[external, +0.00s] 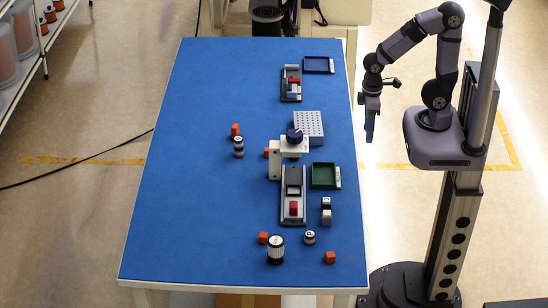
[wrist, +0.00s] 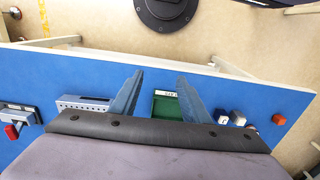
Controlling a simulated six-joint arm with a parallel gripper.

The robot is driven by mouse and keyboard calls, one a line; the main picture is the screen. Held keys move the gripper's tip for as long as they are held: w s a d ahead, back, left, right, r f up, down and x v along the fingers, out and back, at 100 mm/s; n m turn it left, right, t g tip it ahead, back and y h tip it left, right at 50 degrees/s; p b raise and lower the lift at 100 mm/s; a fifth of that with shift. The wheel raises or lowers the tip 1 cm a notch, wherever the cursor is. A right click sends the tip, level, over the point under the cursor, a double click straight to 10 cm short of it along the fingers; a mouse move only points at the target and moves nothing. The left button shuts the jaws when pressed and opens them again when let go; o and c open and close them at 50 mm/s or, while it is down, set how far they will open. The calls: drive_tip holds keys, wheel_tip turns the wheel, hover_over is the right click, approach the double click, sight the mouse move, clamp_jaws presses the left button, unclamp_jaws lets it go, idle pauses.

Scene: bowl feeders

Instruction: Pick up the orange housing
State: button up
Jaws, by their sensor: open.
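Several small orange blocks that look like housings stand on the blue table in the external view. One orange housing (external: 330,257) is near the front right corner, another orange block (external: 263,237) is left of the dark ribbed cylinder, and one more orange block (external: 235,129) is at the middle left. A further one is partly hidden behind the grey bracket. In the wrist view one orange housing (wrist: 278,119) shows at the right. My gripper (external: 370,134) hangs beyond the table's right edge, apart from all of them. Its two fingers (wrist: 160,76) are open with nothing held between them.
A green tray (external: 324,176), a perforated grey block (external: 309,124) and a blue tray (external: 318,65) lie along the right side. A ribbed cylinder (external: 275,250) stands near the front. The table's left side is mostly clear.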

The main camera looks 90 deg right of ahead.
drive_tip(key=w+a+r+n+t+y+b, duration=0.1)
drive_tip(key=w+a+t+y+b, duration=0.15)
drive_tip(key=w+a, duration=0.65)
drive_tip(key=w+a+r+n+t+y+b, duration=0.15)
drive_tip(key=a+t, duration=0.25)
drive_tip(key=a, duration=1.2)
drive_tip(key=w+a+r+n+t+y+b, duration=0.15)
drive_tip(key=w+a+t, duration=0.35)
drive_tip(key=a, duration=0.7)
drive_tip(key=s+a+m+t+h+b, duration=0.2)
drive_tip(key=s+a+t+b, duration=0.3)
drive_tip(key=s, duration=0.4)
drive_tip(key=p, duration=0.1)
approach(330, 257)
drive_tip(key=shift+w+f+g+h, duration=0.15)
drive_tip(key=shift+w, duration=0.45)
drive_tip(key=shift+w+f+g+h, duration=0.1)
drive_tip(key=shift+w+f, duration=0.05)
drive_tip(key=shift+w, duration=0.4)
drive_tip(key=shift+f, duration=0.5)
drive_tip(key=shift+d+r+p+x, duration=0.15)
drive_tip(key=shift+p+x, duration=0.4)
drive_tip(key=shift+x, duration=0.9)
drive_tip(key=shift+d+r+p+x, duration=0.15)
drive_tip(key=shift+p+x, duration=0.35)
drive_tip(key=shift+x, duration=1.85)
drive_tip(key=shift+s+a, duration=0.1)
